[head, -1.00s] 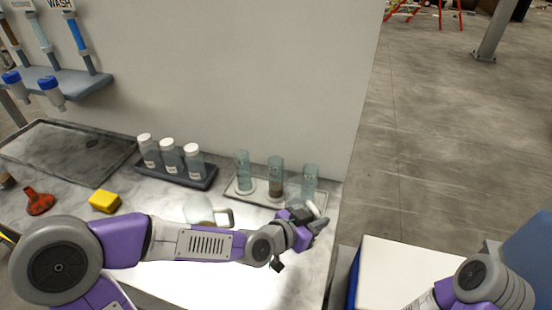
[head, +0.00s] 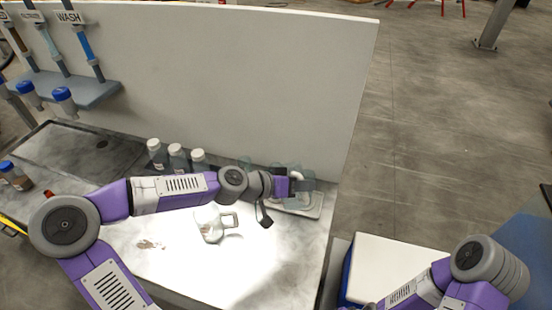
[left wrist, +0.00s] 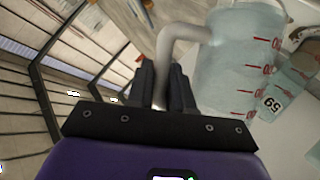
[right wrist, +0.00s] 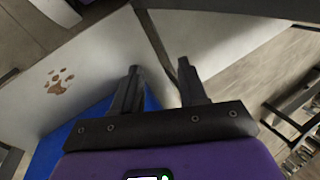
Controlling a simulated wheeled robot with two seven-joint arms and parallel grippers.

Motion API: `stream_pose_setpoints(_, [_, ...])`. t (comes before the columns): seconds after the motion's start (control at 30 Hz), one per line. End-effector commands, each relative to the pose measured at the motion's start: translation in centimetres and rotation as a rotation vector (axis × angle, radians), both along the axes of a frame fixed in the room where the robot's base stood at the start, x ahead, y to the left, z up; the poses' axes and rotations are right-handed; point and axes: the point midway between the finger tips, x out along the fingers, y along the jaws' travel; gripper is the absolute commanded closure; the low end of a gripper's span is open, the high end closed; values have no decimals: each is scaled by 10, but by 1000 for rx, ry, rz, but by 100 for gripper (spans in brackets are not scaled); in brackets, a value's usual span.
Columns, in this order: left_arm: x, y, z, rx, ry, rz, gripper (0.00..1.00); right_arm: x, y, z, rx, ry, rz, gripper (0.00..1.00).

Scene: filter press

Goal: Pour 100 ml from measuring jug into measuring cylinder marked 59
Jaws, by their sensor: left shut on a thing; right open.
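My left gripper (left wrist: 165,85) is shut on the pale handle (left wrist: 180,35) of a clear measuring jug (left wrist: 235,65) with red marks. In the head view, my left gripper (head: 296,186) and the jug are over the cylinder tray (head: 312,211) at the bench's right end. The cylinder marked 59 (left wrist: 294,76) shows behind the jug in the left wrist view, its label tilted. I cannot tell whether they touch, or the jug's liquid level. In the head view, my arm and the jug partly cover the cylinders. My right gripper (right wrist: 158,85) is open and empty.
Several white-capped bottles (head: 177,157) stand behind my left arm. Another clear vessel with a handle (head: 213,224) stands on the bench (head: 255,265), beside a brown splotch (head: 150,243). A partition wall (head: 240,80) rises behind. A white-topped box (head: 395,265) stands to the right.

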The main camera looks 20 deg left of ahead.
Motion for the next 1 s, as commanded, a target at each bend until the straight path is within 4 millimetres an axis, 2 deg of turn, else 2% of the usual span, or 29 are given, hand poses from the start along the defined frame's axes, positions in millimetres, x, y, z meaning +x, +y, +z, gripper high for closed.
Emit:
stream_pose_setpoints(0.03, [2,1,8,-24,22,-1,100,0,0,9,0,0,0,57])
stream_pose_setpoints(0.2, [9,9,21,-104,100,1,100,0,0,27,0,1,0,57])
stream_pose_setpoints(0.47, [16,15,19,-206,203,-1,100,0,0,37,0,1,0,57])
stream_pose_setpoints(0.6, [19,19,27,-245,241,0,100,0,0,49,0,1,0,57])
stream_pose_setpoints(1.0, [26,26,36,-321,317,0,100,0,0,67,0,0,0,57])
